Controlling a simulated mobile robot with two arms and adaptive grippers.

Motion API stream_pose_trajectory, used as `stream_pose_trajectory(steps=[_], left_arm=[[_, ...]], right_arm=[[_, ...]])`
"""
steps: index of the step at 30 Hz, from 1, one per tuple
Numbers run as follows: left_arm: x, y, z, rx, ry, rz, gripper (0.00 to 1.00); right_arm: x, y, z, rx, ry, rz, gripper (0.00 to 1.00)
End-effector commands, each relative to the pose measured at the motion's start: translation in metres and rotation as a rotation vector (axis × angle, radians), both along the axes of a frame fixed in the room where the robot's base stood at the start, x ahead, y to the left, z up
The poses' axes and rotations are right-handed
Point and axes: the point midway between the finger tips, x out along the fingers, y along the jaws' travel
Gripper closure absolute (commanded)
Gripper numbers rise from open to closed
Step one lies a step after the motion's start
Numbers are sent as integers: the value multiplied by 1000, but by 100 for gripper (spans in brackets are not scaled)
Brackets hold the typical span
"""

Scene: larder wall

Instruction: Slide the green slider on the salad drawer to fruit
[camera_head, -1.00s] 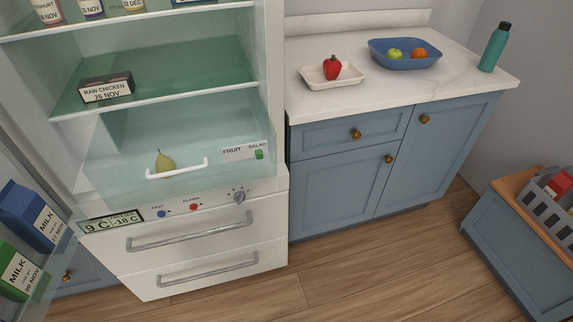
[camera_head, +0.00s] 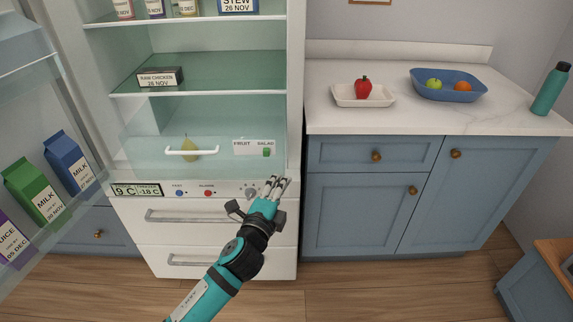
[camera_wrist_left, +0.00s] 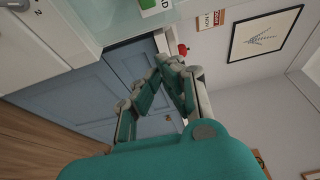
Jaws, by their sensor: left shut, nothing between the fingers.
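The salad drawer (camera_head: 136,158) is a clear bin low in the open fridge, with a white handle (camera_head: 180,153) and a pear behind its front. A white label plate (camera_head: 243,148) on its right reads FRUIT at left and SALAD at right. The green slider (camera_head: 267,153) sits under SALAD; it also shows, cut off, at the top edge of the left wrist view (camera_wrist_left: 148,4). My left gripper (camera_head: 279,182) is just below and right of the slider, apart from it, in front of the fridge. Its fingers (camera_wrist_left: 172,64) are shut and empty. My right gripper is not in view.
The open fridge door with cartons (camera_head: 34,192) stands at left. A blue cabinet (camera_head: 354,190) stands at right.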

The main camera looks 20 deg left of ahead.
Motion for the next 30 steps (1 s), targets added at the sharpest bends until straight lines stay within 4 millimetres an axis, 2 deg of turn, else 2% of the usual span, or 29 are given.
stream_pose_trajectory(steps=[6, 11, 17, 27, 30], left_arm=[[0, 0, 0, -1, 1, 0, 100], [4, 0, 0, -2, 0, 0, 100], [33, -2, 1, -2, 0, 1, 100], [104, -6, 0, -3, 1, 0, 100], [95, 14, 1, -1, 4, 3, 100]], right_arm=[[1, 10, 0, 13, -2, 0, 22], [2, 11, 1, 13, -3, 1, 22], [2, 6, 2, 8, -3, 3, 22], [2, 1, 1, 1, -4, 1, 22], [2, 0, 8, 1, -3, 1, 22]])
